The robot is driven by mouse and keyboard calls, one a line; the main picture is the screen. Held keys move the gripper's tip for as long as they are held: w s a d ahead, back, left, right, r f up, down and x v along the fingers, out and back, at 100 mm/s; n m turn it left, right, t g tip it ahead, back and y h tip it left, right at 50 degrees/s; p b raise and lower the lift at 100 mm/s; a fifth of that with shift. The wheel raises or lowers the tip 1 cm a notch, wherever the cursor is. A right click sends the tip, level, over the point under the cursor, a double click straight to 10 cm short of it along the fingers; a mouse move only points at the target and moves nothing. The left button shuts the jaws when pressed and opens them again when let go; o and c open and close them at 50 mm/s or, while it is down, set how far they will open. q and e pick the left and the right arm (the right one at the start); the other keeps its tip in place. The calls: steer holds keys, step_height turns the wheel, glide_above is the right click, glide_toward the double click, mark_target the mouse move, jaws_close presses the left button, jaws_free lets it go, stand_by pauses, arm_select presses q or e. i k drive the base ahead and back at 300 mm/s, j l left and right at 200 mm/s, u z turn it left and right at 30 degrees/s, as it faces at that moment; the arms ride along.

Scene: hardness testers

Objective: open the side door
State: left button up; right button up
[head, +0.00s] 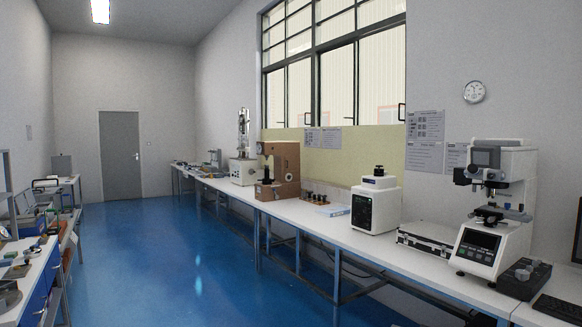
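A grey door (120,155) stands in the far wall at the end of the room, left of the middle of the head view. It looks shut. A small handle (137,156) shows on its right side. I see no other door, and I cannot tell whether this is the side door. Neither of my grippers is in view.
The blue floor (165,240) is clear up to the door. A long white bench (310,222) with testers, including a brown one (280,170) and a white one (492,215), runs along the right wall. Cluttered benches (35,265) stand along the left.

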mark_target(290, 162)
steer(key=i+u, duration=0.25)
steer(key=i, duration=0.3)
steer(key=i+l+u, duration=0.2)
steer(key=i, duration=0.35)
steer(key=i+u, duration=0.5)
steer(key=i, duration=1.7)
steer(key=i+l+z, duration=0.25)
steer(key=i+z, duration=0.15)
steer(key=i, duration=0.35)
steer(key=i+z, duration=0.4)
steer(key=i, duration=0.4)
steer(key=i+j+z, duration=0.2)
steer(key=i+z, duration=0.2)
steer(key=i, duration=0.4)
steer(key=i+z, duration=0.15)
steer(key=i, duration=0.3)
steer(key=i+j+z, duration=0.1)
steer(key=i, duration=0.3)
steer(key=i+j+z, duration=0.15)
steer(key=i, duration=0.3)
